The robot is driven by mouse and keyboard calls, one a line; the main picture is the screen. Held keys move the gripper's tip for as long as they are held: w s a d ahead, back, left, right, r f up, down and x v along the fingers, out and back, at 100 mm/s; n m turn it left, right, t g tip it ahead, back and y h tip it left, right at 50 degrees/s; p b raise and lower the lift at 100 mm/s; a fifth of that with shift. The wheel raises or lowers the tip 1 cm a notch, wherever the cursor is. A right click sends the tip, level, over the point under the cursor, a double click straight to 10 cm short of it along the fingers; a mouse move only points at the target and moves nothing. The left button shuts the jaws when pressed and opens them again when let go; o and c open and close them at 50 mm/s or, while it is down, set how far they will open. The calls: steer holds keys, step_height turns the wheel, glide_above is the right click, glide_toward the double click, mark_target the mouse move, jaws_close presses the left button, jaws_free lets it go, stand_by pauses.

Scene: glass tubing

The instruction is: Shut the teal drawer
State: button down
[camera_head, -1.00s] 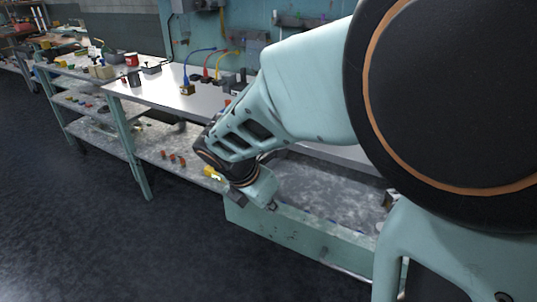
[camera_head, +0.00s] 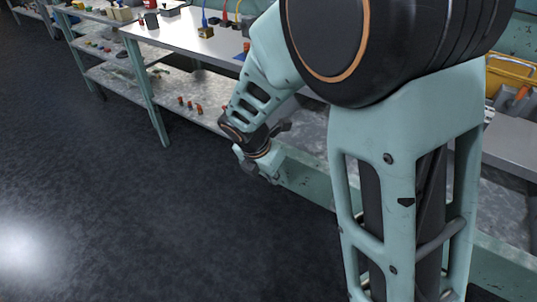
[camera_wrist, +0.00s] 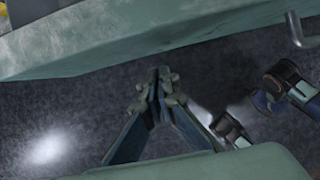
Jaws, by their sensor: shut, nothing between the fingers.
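The teal drawer (camera_head: 306,183) stands open under the bench, its grey inside showing on both sides of my arm. My arm hides the middle of its front. My gripper (camera_head: 272,178) is shut and empty, low at the left end of the drawer front, on its outer side. In the wrist view, the closed fingertips (camera_wrist: 160,75) point at the teal drawer front (camera_wrist: 150,38), which crosses the top of the picture. I cannot tell whether they touch it. A metal hook-shaped piece (camera_wrist: 298,30) shows at the upper right there.
The white bench top (camera_head: 175,38) carries cables and small boxes. A yellow case (camera_head: 512,75) stands at the right. The dark floor (camera_head: 130,220) in front is clear.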

steer(key=shift+w+d, duration=0.7)
steer(key=shift+w, duration=0.25)
